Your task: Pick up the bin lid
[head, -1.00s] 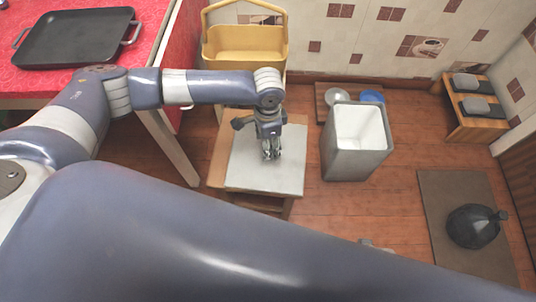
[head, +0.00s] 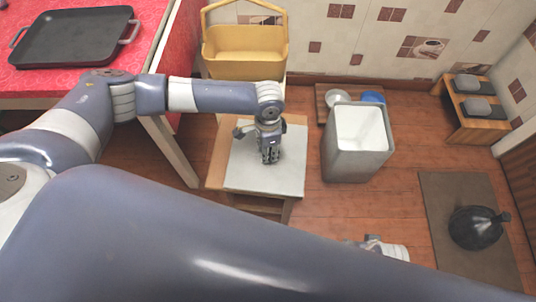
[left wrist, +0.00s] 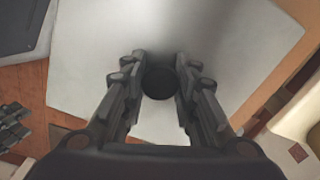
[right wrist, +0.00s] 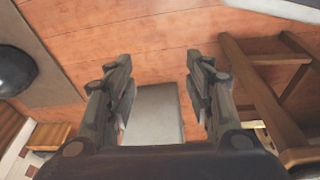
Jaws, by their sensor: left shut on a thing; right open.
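The bin lid (head: 285,172) is a pale grey square panel lying on a wooden stool (head: 217,150) in the head view. It fills much of the left wrist view (left wrist: 215,45), with a round black knob (left wrist: 158,82) at its middle. My left gripper (head: 270,158) is over the lid. In the left wrist view its fingers (left wrist: 159,85) stand on both sides of the knob and are shut on it. My right gripper (right wrist: 158,78) is open and empty. The lid's edge shows at the top right of the right wrist view (right wrist: 285,8).
The open grey bin (head: 350,165) stands right of the stool. A yellow basket (head: 245,52) stands behind the stool. The red counter (head: 165,40) is at left. Floor between bin and mat is clear.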

